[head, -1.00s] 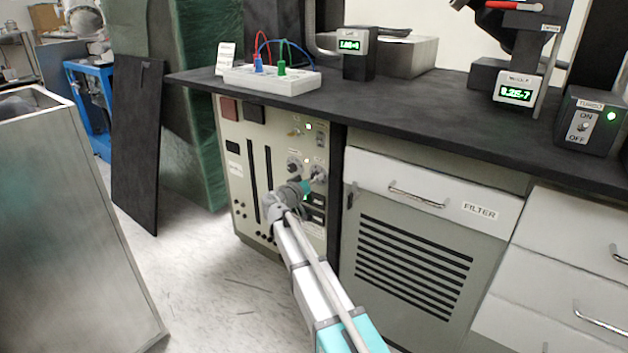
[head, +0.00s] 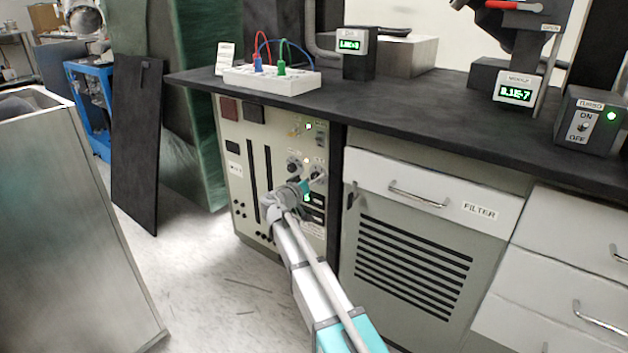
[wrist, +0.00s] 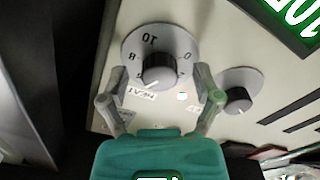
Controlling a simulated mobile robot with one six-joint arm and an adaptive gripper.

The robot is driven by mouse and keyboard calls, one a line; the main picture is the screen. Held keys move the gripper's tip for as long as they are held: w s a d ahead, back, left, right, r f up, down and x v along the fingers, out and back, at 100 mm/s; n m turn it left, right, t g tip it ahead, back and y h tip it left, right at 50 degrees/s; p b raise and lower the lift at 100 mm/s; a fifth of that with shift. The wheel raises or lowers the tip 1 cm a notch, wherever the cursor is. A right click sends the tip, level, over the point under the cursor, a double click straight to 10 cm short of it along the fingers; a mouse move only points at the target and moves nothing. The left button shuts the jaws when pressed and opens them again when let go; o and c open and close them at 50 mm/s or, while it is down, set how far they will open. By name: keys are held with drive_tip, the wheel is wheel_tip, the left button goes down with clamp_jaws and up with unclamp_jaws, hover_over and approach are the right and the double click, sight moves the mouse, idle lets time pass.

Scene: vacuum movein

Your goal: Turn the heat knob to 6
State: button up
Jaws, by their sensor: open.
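The heat knob (wrist: 160,72) is a dark grey knob on a round grey dial, seen upside down in the wrist view. Its dial shows 10 at the top, 8 at the left and 0 at the right. The HEAT label (wrist: 142,95) lies below it. A white pointer mark on the knob faces lower left; the number it meets is not clearly readable. My gripper (wrist: 160,76) is open, with one finger on either side of the knob; contact cannot be told. In the head view, my gripper (head: 306,187) is at the cabinet's control panel (head: 232,125), partly hiding the knobs.
A second, smaller knob (wrist: 238,92) sits close to the right finger in the wrist view. A green-lit display (wrist: 300,18) is at its upper right. The black bench top (head: 420,115) overhangs the panel. A filter cabinet (head: 415,270) stands to the right.

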drive_tip(key=v, duration=1.1)
drive_tip(key=shift+s+a, duration=0.25)
drive_tip(key=shift+s, duration=0.05)
